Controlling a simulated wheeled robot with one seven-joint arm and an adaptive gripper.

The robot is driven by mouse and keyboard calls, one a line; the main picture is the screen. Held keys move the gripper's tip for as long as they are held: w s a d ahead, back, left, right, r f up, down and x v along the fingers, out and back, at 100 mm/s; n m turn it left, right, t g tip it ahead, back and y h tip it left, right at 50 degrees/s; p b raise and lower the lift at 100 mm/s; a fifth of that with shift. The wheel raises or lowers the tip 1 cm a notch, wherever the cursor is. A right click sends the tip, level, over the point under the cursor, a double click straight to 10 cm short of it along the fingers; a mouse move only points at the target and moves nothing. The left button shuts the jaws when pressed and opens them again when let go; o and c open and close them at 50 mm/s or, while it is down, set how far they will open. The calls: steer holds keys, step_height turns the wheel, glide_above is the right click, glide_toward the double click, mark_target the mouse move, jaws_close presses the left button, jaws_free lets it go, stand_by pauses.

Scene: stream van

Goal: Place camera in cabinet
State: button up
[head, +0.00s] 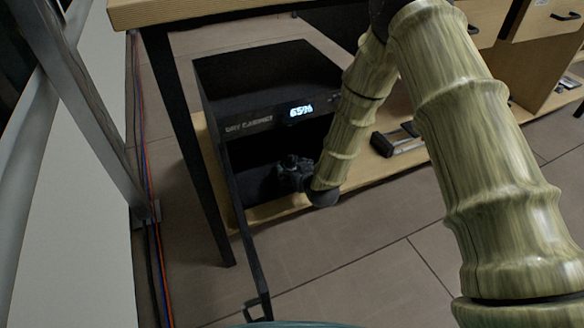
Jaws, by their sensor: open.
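The black dry cabinet (226,90) stands on a low wooden shelf under the table, with a lit display on its front. Its door (243,226) is swung open toward me and is seen nearly edge-on. My arm reaches down from the upper right to the cabinet's opening. My gripper (287,172) is open at the dark interior, in the lower right part of the opening. A dark, camera-like shape (297,168) shows there, but I cannot clearly separate camera from gripper. Whether the camera touches the cabinet floor or the fingers is hidden by shadow.
The table's black leg (188,150) stands left of the cabinet, with its wooden top above. A black and silver item (396,140) lies on the shelf (375,178) to the right. Cables run down the left. The tiled floor in front is clear.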

steer(key=p+v, duration=0.4)
steer(key=v, duration=0.6)
steer(key=s+d+f+m+g+h, duration=0.1)
steer(key=s+d+f+g, duration=0.2)
steer(key=s, duration=1)
steer(key=s+d+f+m+g+h, duration=0.2)
steer(key=s+d+f+g, duration=0.2)
steer(key=s+d+f, duration=0.4)
steer(key=s+d+f+m+g+h, duration=0.1)
steer(key=s+d+f+g, duration=0.3)
steer(key=s, duration=1.5)
steer(key=shift+d+f+m, duration=0.4)
steer(key=shift+d+f, duration=0.35)
steer(key=shift+d, duration=0.2)
